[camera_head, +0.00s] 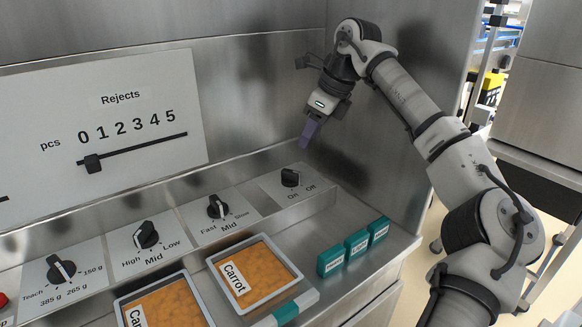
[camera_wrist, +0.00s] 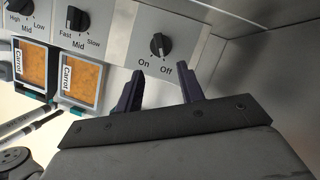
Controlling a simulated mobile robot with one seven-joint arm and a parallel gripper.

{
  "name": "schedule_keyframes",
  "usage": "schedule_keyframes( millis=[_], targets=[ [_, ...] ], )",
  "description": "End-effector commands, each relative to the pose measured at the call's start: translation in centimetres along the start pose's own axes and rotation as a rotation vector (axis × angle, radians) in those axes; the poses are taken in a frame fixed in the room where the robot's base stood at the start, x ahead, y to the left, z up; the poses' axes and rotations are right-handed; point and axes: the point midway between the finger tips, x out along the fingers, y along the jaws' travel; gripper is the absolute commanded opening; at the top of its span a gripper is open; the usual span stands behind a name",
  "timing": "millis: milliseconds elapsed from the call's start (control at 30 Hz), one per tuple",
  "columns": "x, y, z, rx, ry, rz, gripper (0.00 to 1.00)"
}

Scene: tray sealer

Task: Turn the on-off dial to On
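The on-off dial (camera_head: 290,177) is a black knob on a grey plate at the right end of the panel row, with On and Off printed below it. It also shows in the wrist view (camera_wrist: 158,44), above and between my fingertips. I cannot tell clearly which label its pointer faces. My gripper (camera_head: 307,140) is above the dial in the head view, apart from it. In the wrist view my gripper (camera_wrist: 161,82) is open, with two dark fingers spread and nothing between them.
The Fast-Slow dial (camera_head: 217,206), High-Low dial (camera_head: 147,234) and weight dial (camera_head: 61,269) stand to the left. Carrot trays (camera_head: 298,273) and green blocks (camera_head: 357,244) lie in front. A steel wall (camera_head: 385,150) closes off the right side.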

Motion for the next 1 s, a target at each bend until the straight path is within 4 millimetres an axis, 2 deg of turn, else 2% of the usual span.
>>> schedule_keyframes(
  millis=[33, 200, 400, 500, 667, 933, 1000],
  targets=[
    [1.3, 0.1, -0.1, -0.002, 0.000, 0.004, 0.38],
    [5.1, 0.1, 0.0, -0.002, -0.001, 0.005, 0.38],
    [8.7, 0.1, 0.0, -0.003, -0.001, 0.004, 0.38],
    [9.9, 0.1, 0.0, -0.001, -0.002, 0.003, 0.38],
    [10.8, 0.1, 0.1, -0.002, -0.002, 0.002, 0.38],
    [10.9, 0.1, 0.1, -0.002, -0.002, 0.002, 0.38],
    [10.9, 0.1, 0.1, -0.002, -0.002, 0.002, 0.32]
  ],
)
